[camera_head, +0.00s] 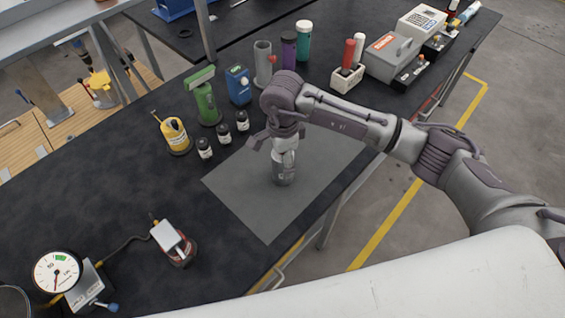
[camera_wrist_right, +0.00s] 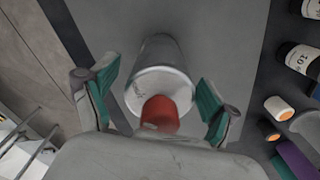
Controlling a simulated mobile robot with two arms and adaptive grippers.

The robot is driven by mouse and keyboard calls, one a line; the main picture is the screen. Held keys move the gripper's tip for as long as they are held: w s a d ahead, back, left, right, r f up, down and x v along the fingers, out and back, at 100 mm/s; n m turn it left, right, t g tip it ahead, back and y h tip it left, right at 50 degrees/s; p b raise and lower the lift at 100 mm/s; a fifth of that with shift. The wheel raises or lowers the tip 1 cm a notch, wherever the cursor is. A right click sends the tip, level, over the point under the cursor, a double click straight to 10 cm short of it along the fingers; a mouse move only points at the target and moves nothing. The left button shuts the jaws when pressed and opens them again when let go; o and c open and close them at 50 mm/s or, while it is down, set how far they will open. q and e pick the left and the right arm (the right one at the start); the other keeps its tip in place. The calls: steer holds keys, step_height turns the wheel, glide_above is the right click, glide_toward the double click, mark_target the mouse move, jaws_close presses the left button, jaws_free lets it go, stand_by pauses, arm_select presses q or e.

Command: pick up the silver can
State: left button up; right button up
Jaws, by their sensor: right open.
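The silver can (camera_head: 283,172) stands on the grey mat (camera_head: 240,190) on the dark bench, partly hidden under my right gripper (camera_head: 275,143). In the right wrist view the can (camera_wrist_right: 162,60) shows its pale top, with a red part (camera_wrist_right: 160,112) at the near side. My right gripper (camera_wrist_right: 156,95) is open, with one green-padded finger on each side of the can. Gaps show between the fingers and the can in this view. My left gripper is not in view.
Several small dark bottles (camera_head: 223,134), a yellow container (camera_head: 174,134) and a green container (camera_head: 203,98) stand left of the mat. A grey cylinder (camera_head: 263,65) and a blue container (camera_head: 238,85) stand behind. The mat's front is clear.

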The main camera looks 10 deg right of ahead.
jaws_close()
steer(key=shift+r, duration=0.1)
steer(key=shift+w+r, duration=0.1)
stand_by(0.3)
